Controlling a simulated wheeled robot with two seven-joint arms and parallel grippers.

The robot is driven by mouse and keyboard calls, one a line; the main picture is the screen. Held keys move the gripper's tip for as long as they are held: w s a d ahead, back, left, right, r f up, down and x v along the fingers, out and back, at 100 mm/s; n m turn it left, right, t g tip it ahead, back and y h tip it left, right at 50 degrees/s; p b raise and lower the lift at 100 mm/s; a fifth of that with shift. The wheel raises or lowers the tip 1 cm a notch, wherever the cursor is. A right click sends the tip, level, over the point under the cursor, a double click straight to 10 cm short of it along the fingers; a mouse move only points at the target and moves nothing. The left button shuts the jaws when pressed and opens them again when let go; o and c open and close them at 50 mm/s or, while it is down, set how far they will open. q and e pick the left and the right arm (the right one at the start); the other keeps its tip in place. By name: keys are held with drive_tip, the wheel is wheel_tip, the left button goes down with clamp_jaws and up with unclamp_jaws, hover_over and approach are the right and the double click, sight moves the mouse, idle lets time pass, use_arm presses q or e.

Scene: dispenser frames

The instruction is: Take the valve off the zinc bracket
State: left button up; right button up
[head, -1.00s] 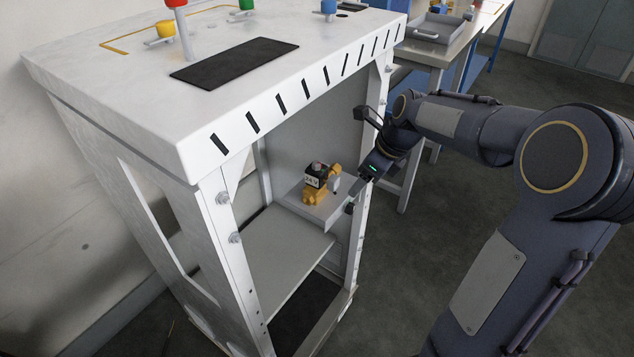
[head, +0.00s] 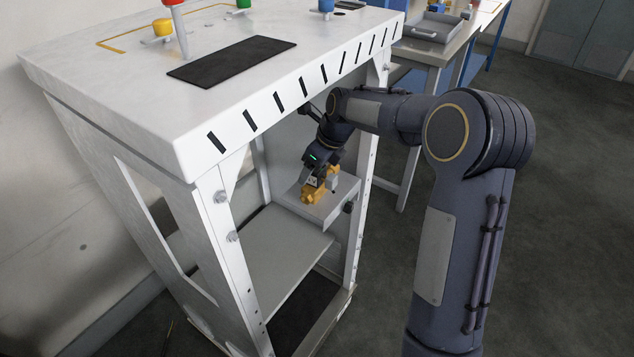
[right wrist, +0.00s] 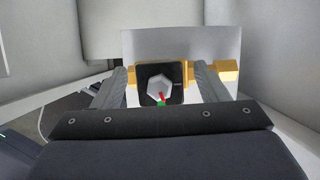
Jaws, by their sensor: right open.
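The valve (head: 312,195), brass-yellow with a dark top, sits on the grey zinc bracket (head: 322,213) inside the white frame. In the right wrist view the valve (right wrist: 160,97) shows a black square top with a silver hex knob and brass ends to both sides. The bracket (right wrist: 180,45) is the pale plate behind it. My right gripper (head: 314,177) is over the valve and hides part of it in the head view. Its open fingers stand on either side of the black top; whether they touch it I cannot tell. My left gripper is not in view.
The white frame's top (head: 120,75) overhangs the bay, and its right post (head: 366,170) stands close to my right arm. A grey shelf (head: 270,255) lies below the bracket. A black mat (head: 232,61) and several coloured parts are on top. A bench with a grey tray (head: 432,31) stands behind.

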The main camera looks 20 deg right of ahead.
drive_tip(key=shift+w+a+f, duration=0.15)
drive_tip(key=shift+w+f, duration=0.05)
drive_tip(key=shift+f, duration=0.45)
drive_tip(key=c, duration=1.3)
drive_tip(key=shift+c, duration=0.8)
drive_tip(key=shift+r, duration=0.15)
